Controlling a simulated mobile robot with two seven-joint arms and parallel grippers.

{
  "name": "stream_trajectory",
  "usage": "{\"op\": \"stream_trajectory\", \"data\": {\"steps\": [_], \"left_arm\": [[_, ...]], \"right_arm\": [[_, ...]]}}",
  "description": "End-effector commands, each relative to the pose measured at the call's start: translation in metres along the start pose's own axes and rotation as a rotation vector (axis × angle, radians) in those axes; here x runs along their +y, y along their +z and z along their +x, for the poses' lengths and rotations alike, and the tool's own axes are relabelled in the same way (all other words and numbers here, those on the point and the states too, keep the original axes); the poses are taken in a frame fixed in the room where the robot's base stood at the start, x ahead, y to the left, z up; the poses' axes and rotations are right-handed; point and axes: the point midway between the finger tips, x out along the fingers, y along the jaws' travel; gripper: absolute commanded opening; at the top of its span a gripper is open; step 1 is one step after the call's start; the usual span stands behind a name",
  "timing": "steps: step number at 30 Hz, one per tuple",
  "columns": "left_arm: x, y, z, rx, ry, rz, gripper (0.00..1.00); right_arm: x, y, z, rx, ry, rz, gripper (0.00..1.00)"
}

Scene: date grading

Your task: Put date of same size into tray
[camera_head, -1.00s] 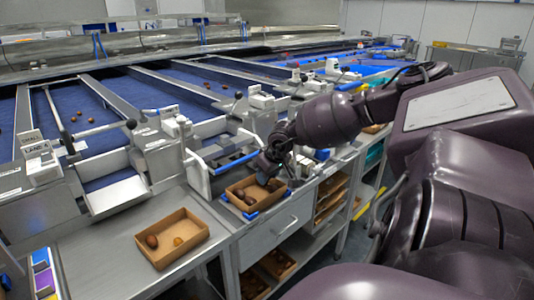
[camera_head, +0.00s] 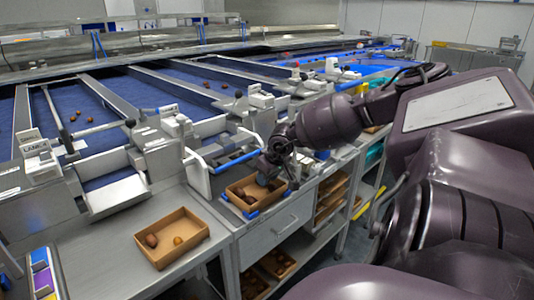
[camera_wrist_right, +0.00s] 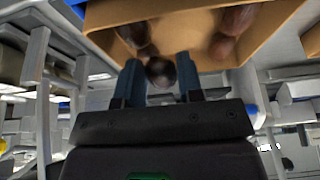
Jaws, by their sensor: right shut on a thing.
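My right gripper (camera_head: 264,178) is over a small brown cardboard tray (camera_head: 233,203) on the bench. It is shut on a dark round date (camera_wrist_right: 160,71), which shows between the two fingertips in the wrist view. The tray's wall (camera_wrist_right: 275,28) shows at the top of that view, with a few more dark reddish dates (camera_wrist_right: 234,20) in it. In the head view, dark dates (camera_head: 249,199) lie in this tray, partly hidden by the gripper. A second brown tray (camera_head: 190,254) nearer to me holds a dark date (camera_head: 151,240) and a lighter orange-brown one (camera_head: 177,240). My left gripper is not in view.
Blue conveyor lanes (camera_head: 110,140) with metal dividers run behind the bench, with several dates on them. A white chute (camera_head: 118,195) and lane fittings border the trays. A drawer (camera_head: 275,237) and shelves lie below. Bare metal bench surrounds the near tray.

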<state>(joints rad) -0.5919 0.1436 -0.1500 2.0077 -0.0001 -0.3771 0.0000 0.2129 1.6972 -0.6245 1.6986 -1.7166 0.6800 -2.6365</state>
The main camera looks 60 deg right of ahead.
Motion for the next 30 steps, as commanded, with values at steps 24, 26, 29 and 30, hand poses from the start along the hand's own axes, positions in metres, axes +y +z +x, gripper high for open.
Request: {"op": "stream_trajectory", "data": {"steps": [24, 26, 29, 30], "left_arm": [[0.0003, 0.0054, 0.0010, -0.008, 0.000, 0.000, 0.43], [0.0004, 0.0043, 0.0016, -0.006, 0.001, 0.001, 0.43], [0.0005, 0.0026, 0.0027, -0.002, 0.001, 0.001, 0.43], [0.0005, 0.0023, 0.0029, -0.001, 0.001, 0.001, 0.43]], "right_arm": [[0.0000, 0.0028, 0.0067, 0.000, 0.000, 0.000, 0.26], [0.0000, 0.0028, 0.0067, 0.000, 0.000, 0.000, 0.43], [0.0000, 0.0029, 0.0068, 0.000, 0.000, 0.000, 0.59], [0.0000, 0.0029, 0.0068, 0.000, 0.000, 0.000, 0.64]]}}
